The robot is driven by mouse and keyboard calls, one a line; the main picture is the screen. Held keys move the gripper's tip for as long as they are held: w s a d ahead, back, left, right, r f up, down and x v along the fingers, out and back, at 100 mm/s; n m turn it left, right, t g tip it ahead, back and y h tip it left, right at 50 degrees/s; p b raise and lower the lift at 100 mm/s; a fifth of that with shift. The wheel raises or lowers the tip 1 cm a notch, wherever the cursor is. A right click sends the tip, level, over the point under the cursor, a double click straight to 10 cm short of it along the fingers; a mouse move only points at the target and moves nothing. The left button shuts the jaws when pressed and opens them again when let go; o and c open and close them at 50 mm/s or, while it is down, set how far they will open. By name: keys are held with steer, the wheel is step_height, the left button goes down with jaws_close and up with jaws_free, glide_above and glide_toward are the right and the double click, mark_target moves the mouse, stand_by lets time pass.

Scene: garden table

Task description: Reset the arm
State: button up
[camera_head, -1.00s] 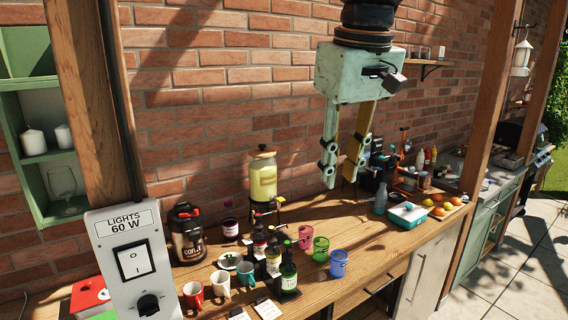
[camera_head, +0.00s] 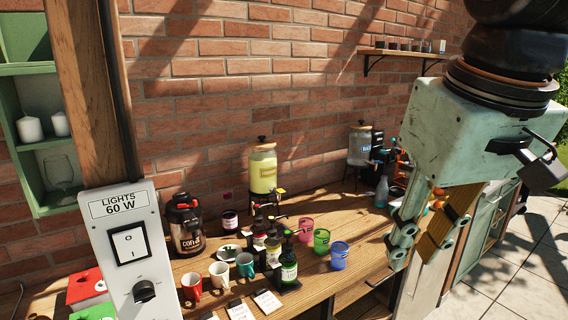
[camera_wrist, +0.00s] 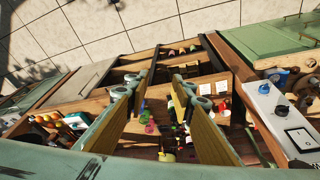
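My gripper (camera_head: 412,255) is at the right of the head view, pale green with ochre inner pads, pointing down in front of the wooden table (camera_head: 330,198). In the wrist view my gripper (camera_wrist: 157,93) has its two fingers well apart with nothing between them. It hangs above the table's front side, clear of the cups as far as I can see. Part of the table's right end is hidden behind it in the head view.
Mugs (camera_head: 219,274), coloured cups (camera_head: 340,255), bottles (camera_head: 289,268) and a yellow drink dispenser (camera_head: 263,170) stand on the table. A light-switch box (camera_head: 130,248) is at front left. A wall shelf (camera_head: 400,53) is behind. Paving (camera_wrist: 150,18) lies in front.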

steer(key=s+d+f+m+b, duration=0.2)
steer(key=s+f, duration=0.6)
steer(key=s, duration=0.2)
steer(key=shift+s+d+f+t, duration=0.2)
steer(key=shift+s+t, duration=0.1)
steer(key=shift+s, duration=0.1)
stand_by(0.8)
